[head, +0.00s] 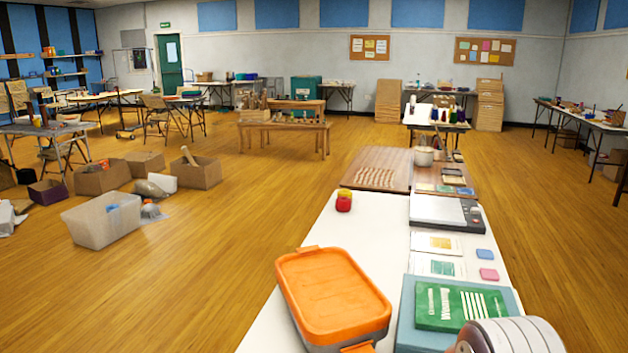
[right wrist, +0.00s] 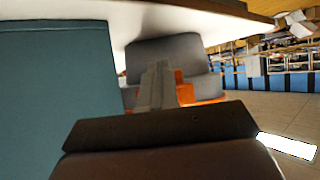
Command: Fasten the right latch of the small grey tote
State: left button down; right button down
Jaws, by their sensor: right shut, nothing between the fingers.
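The small grey tote (head: 302,325) stands on the white table under an orange lid (head: 335,295). An orange latch (head: 358,348) shows at its near side, cut off by the bottom edge of the head view. An orange tab (head: 308,249) shows at the far side. In the right wrist view, which looks upside down, the tote's grey wall (right wrist: 165,48) and an orange part (right wrist: 184,90) lie just past my right gripper (right wrist: 158,72). Its fingers are shut and empty. I cannot tell whether they touch the tote. My left gripper is not in view.
A teal box or folder (head: 408,310) with a green book (head: 460,306) on it lies right of the tote, and shows close by in the right wrist view (right wrist: 50,100). A scale (head: 438,211) and a red jar (head: 344,201) stand farther back. The table between tote and jar is clear.

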jog(key=shift+w, duration=0.1)
jog(key=shift+w+a+r, duration=0.1)
jog(key=shift+w+a, duration=0.15)
jog(key=shift+w, duration=0.25)
jog(key=shift+w+a, duration=0.2)
jog(key=shift+w, duration=0.3)
jog(key=shift+w+r, duration=0.1)
jog(key=shift+w+a+r+p, duration=0.2)
jog(key=shift+w+r+p, duration=0.1)
jog(key=shift+w, duration=0.15)
jog(key=shift+w+a+r+p, duration=0.15)
jog(key=shift+w+r+p, duration=0.1)
jog(key=shift+w, duration=0.15)
jog(key=shift+r, duration=0.1)
jog(key=f+p+v, duration=0.1)
jog(key=p+v, duration=0.2)
jog(key=v, duration=0.4)
jog(key=shift+s+d, duration=0.2)
jog(key=shift+s, duration=0.3)
